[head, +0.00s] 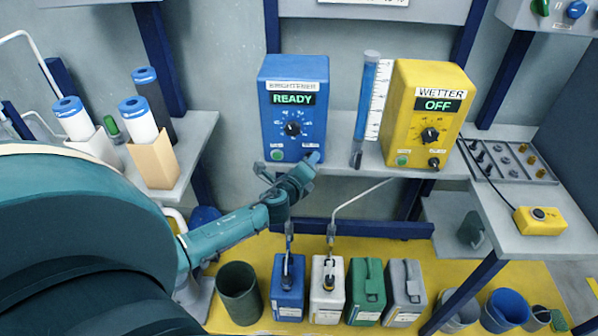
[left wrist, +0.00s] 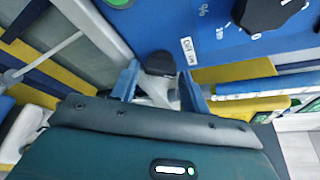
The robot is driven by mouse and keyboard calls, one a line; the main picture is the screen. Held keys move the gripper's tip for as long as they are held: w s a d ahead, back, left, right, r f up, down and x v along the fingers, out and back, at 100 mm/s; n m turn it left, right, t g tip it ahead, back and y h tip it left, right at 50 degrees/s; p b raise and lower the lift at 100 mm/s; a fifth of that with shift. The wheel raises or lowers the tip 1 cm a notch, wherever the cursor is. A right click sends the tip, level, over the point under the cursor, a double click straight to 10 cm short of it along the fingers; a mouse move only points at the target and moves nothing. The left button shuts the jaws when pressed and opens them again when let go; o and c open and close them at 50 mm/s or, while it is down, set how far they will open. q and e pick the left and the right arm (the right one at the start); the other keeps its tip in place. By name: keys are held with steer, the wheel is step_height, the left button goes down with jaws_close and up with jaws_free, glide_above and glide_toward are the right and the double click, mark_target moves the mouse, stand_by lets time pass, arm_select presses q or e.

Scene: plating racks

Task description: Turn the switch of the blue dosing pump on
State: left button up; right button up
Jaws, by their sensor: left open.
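The blue dosing pump (head: 312,72) stands on the wall shelf, labelled BRIGHTENER, with a display reading READY. A dark dial (head: 292,128) and a green button (head: 277,154) are on its front. My left gripper (head: 311,163) is at the pump's lower right front corner and covers its switch in the head view. In the left wrist view my left gripper (left wrist: 161,87) is open, with the black switch (left wrist: 161,63) between its fingers. A small label is beside the switch. I cannot tell whether the fingers touch it. My right gripper is not in view.
A yellow pump (head: 408,90) labelled WETTER, display OFF, stands to the right, past a blue measuring tube (head: 367,110). White filter cylinders (head: 138,120) are on the left shelf. Several canisters (head: 365,290) stand on the yellow floor below.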

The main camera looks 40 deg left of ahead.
arm_select(q)
steer(key=v, duration=1.2)
steer(key=shift+s, duration=0.3)
steer(key=shift+d, duration=0.1)
steer(key=s+d+f+n+g+h+p, duration=0.1)
steer(key=s+d+f+n+g+h, duration=0.1)
steer(key=s+d+n, duration=0.5)
steer(key=s+d+f+n+g+h+p, duration=0.1)
steer(key=s+d+f+n+g+h, duration=0.1)
steer(key=s+d+f+n+h, duration=0.2)
steer(key=s+d+f+n, duration=0.1)
steer(key=s+d+n, duration=0.2)
steer(key=d+n, duration=0.4)
steer(key=shift+s+d+f+n+h, duration=0.3)
steer(key=shift+n+h, duration=0.1)
steer(key=shift+n, duration=0.2)
